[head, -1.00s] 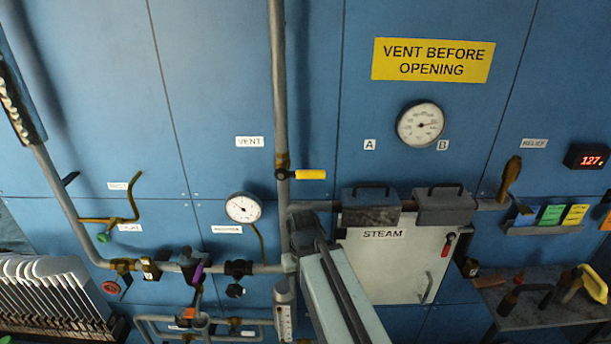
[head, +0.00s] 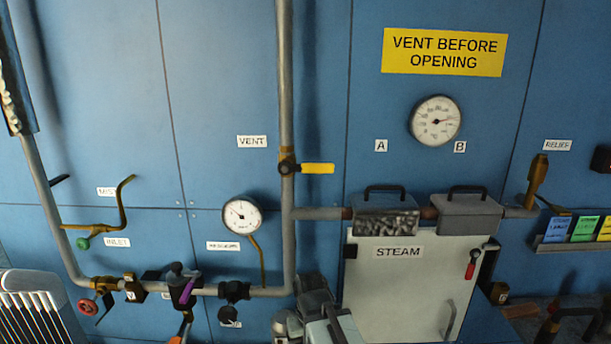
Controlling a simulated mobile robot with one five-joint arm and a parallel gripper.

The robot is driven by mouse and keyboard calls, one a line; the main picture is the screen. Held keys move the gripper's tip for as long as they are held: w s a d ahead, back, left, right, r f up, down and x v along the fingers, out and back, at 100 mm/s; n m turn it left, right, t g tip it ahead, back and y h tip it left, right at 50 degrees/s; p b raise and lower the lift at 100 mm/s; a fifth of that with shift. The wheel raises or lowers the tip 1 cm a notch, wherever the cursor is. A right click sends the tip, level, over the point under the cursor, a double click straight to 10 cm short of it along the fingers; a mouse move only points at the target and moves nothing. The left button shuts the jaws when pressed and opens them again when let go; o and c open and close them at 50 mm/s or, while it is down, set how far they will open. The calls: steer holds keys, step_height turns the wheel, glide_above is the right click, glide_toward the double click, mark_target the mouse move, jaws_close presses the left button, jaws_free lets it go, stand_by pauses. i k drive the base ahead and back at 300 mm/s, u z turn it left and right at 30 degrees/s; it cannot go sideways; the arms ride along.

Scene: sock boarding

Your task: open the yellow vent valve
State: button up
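The yellow vent valve handle (head: 318,168) sticks out level to the right from its dark valve body (head: 287,166) on the grey vertical pipe (head: 286,90). The handle lies across the pipe. The VENT label (head: 252,141) is on the blue wall to its left. Parts of my arm show at the bottom centre, below the valve and in front of the pipework. I cannot make out my gripper's fingers, and nothing of mine touches the yellow handle.
The grey STEAM door (head: 400,290) is at lower right, below two handled grey blocks (head: 388,222) (head: 457,217). Pipework with a red handwheel (head: 88,307) and a purple lever (head: 188,291) runs along the lower left. A round gauge (head: 242,215) hangs left of the pipe. The wall around the yellow handle is clear.

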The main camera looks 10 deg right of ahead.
mark_target(284, 167)
steer(key=u, duration=1.7)
steer(key=k, duration=1.55)
steer(key=u, duration=1.05)
steer(key=i, duration=1)
